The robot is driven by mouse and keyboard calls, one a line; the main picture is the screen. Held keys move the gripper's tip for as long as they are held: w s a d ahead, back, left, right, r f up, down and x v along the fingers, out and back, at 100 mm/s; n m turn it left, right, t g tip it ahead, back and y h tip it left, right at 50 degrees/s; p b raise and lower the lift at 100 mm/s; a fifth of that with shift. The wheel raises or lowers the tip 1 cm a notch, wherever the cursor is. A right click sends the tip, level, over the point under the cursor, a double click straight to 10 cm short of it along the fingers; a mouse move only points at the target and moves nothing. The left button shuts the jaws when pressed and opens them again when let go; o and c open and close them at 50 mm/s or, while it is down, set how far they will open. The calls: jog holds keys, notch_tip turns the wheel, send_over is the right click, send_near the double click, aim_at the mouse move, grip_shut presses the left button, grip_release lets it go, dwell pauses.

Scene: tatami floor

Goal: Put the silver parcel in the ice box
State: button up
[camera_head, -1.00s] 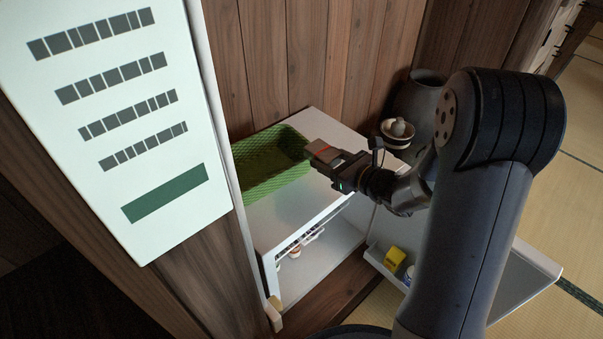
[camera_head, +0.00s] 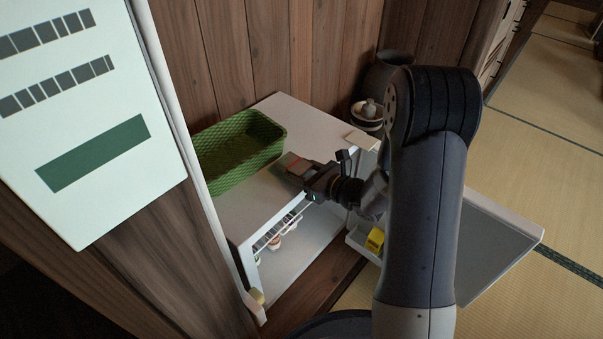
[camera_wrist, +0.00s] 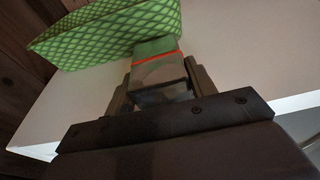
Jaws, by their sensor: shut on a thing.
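My gripper (camera_head: 302,171) is shut on the silver parcel (camera_head: 291,164), a small greyish block with a red band. The wrist view shows the parcel (camera_wrist: 158,71) between the fingers, its far end greenish, close to the green basket. The white ice box (camera_head: 318,127) is a low cabinet by the wooden wall. Its door (camera_head: 490,238) stands open to the right, and part of its inside shows below the top. The gripper and parcel are over the front part of its top, by the basket's right end. I cannot tell whether the parcel touches the top.
The green woven basket (camera_head: 238,150) sits on the ice box top. Small things hang or stand inside under a rack (camera_head: 276,232). A yellow item (camera_head: 375,239) sits in the door shelf. A dark pot (camera_head: 385,75) stands behind. A white panel (camera_head: 90,120) fills the left.

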jog(key=shift+f, duration=0.1)
jog(key=o, duration=1.1)
jog(key=shift+o, duration=0.2)
